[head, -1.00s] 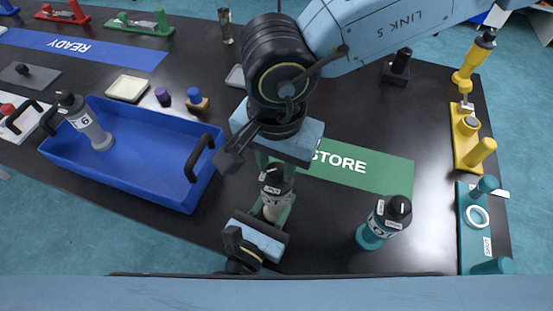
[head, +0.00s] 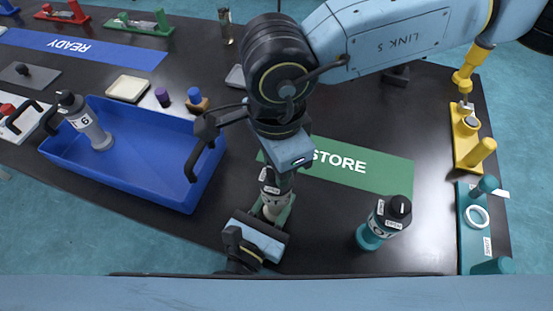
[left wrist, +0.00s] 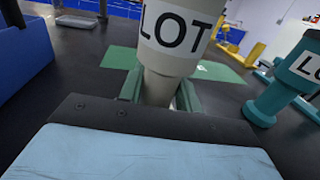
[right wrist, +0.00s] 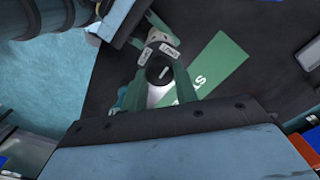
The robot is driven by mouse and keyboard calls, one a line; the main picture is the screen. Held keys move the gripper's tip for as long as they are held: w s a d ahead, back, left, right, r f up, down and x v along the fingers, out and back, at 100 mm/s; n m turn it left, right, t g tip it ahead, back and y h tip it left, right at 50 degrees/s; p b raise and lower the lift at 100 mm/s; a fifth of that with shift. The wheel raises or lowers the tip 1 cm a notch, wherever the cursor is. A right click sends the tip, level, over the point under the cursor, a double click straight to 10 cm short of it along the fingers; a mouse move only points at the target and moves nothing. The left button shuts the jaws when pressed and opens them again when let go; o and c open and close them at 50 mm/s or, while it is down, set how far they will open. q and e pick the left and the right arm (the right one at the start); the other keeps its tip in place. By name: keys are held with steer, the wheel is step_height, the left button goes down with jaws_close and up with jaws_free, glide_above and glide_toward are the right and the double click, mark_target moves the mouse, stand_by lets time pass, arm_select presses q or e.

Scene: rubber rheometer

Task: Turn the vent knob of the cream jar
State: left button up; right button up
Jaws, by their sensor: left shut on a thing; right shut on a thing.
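The cream jar (head: 271,199) stands upright below my right wrist in the head view, with a black top that carries small white labels. My left gripper (head: 273,210) is shut around its body from the front. In the left wrist view the cream body (left wrist: 170,60) with a "LOT" label rises between the green fingers. My right gripper (right wrist: 161,80) points down and is shut on the vent knob (right wrist: 158,75) on top. The knob has a white mark. In the head view my right wrist hides most of the knob.
A teal jar (head: 384,222) stands close to the right of the cream jar. A blue tray (head: 150,181) holding a grey jar (head: 86,122) is to the left. The green STORE mat (head: 375,172) lies behind. Yellow (head: 467,140) and teal (head: 471,230) fixtures line the right edge.

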stand_by(0.4)
steer(key=o, duration=1)
step_height(320, 180, up, 12)
arm_select(q)
steer(key=o, duration=1.1)
steer(key=shift+o, duration=0.2)
